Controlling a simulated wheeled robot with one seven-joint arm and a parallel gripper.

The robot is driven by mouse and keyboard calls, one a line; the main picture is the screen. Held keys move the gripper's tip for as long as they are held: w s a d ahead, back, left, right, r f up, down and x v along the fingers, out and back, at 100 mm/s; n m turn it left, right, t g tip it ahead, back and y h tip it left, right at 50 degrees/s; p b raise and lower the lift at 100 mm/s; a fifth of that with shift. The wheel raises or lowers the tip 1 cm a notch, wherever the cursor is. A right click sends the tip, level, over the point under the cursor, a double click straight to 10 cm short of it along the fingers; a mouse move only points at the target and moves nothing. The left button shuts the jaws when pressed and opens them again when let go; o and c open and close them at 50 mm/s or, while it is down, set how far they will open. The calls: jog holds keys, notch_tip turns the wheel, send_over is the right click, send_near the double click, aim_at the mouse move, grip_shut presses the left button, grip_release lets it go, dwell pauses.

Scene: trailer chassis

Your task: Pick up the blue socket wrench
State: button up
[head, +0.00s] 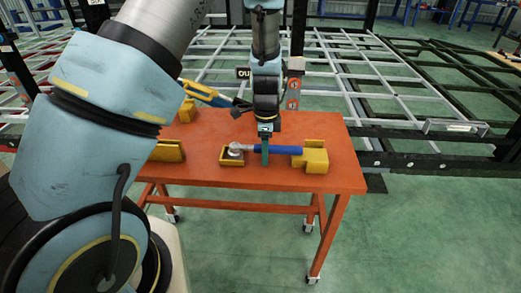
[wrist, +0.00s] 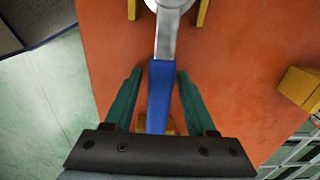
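The blue socket wrench (head: 284,150) lies across the orange table (head: 345,175), with its silver head on a small yellow holder (head: 231,162) at left and its handle end at a larger yellow block (head: 313,160) at right. My gripper (head: 265,158) points down over the handle's middle. In the wrist view, the teal fingers of my gripper (wrist: 159,78) stand open on either side of the blue handle (wrist: 160,95), with a gap on both sides. The wrench's silver shaft (wrist: 167,40) runs away beyond the fingertips. The handle's far end is mostly hidden by the gripper body.
A blue-and-yellow tool (head: 207,95) rests at the table's back left, near a yellow block (head: 187,111). Another yellow block (head: 168,151) stands at the left. White frame bars (head: 340,60) lie behind the table. The table's front right is clear.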

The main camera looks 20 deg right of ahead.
grip_shut()
dwell(0.6)
notch_tip(320, 180, up, 10)
jog(key=shift+r+b, duration=0.1)
jog(key=shift+b, duration=1)
